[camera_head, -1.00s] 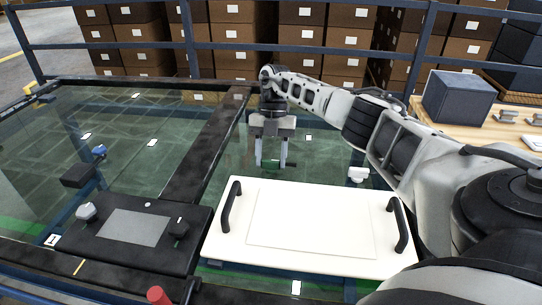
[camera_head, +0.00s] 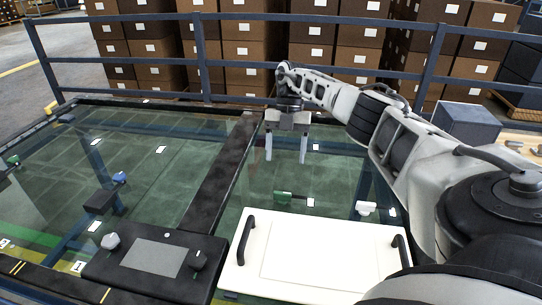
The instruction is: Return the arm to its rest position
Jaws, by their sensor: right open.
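My right arm reaches in from the right over the glass-topped surface. My right gripper (camera_head: 285,153) points down with its two fingers apart and nothing between them. It hangs beyond the white panel (camera_head: 310,252), above the glass. A small green-handled item (camera_head: 284,196) lies below and nearer than the fingertips, apart from them. The left gripper is not in view.
A dark control box (camera_head: 152,262) with a grey screen and knobs is at the front left. The white panel has two black handles. A blue-grey box (camera_head: 466,123) stands at the right. A blue railing (camera_head: 240,66) and stacked cartons (camera_head: 255,28) lie behind.

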